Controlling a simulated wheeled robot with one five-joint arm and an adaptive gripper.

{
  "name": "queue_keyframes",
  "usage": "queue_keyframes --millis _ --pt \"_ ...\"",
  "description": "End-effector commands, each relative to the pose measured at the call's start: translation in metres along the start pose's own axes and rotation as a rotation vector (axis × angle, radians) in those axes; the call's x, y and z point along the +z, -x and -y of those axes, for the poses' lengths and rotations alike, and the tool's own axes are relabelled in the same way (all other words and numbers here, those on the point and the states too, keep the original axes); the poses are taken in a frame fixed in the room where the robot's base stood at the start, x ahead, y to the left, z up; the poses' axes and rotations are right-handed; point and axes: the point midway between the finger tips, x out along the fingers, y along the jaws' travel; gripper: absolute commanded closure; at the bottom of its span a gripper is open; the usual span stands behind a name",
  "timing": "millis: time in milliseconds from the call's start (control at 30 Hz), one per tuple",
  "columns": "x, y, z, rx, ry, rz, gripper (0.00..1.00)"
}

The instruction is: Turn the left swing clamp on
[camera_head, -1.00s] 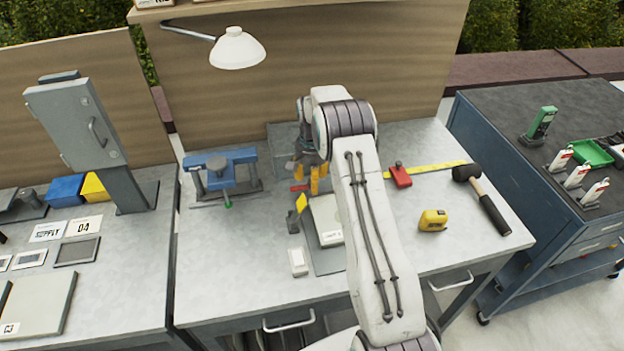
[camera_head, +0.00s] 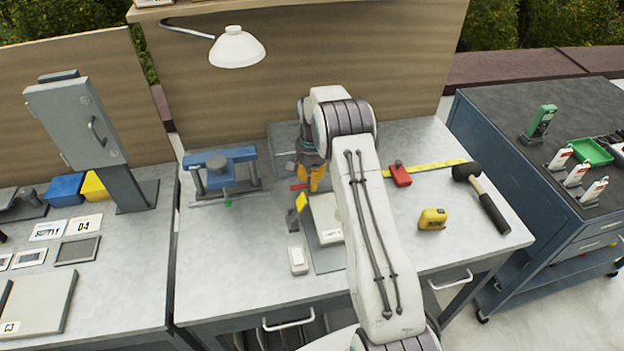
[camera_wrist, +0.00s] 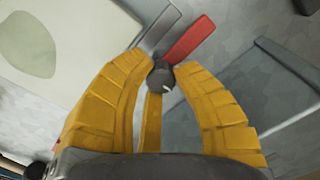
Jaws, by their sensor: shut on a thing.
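A swing clamp with a red lever (camera_wrist: 189,40) and a dark round knob (camera_wrist: 161,78) is between my fingers in the wrist view. A flat grey arm of the clamp lies beside the lever. My gripper (camera_wrist: 161,70) has yellow fingers shut on the knob, and the lever points up and right past the fingertips. In the head view my gripper (camera_head: 317,180) is low over the bench, and the red lever (camera_head: 299,187) sticks out to its left. A pale panel (camera_head: 325,220) on a grey plate lies just in front. My arm hides part of the panel and plate.
A yellow-tabbed dark piece (camera_head: 301,202) and a small white block (camera_head: 298,260) stand left of the panel. A blue vise (camera_head: 221,168) is further left.

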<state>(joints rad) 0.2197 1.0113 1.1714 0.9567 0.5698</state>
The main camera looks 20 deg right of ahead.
Motion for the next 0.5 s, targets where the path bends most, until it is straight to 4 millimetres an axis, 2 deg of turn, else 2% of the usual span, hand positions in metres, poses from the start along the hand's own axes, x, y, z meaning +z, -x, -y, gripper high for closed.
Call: queue_keyframes --millis 500 --pt "0.0023 -0.0031 -0.0001 0.004 0.037 0.006 1.00"
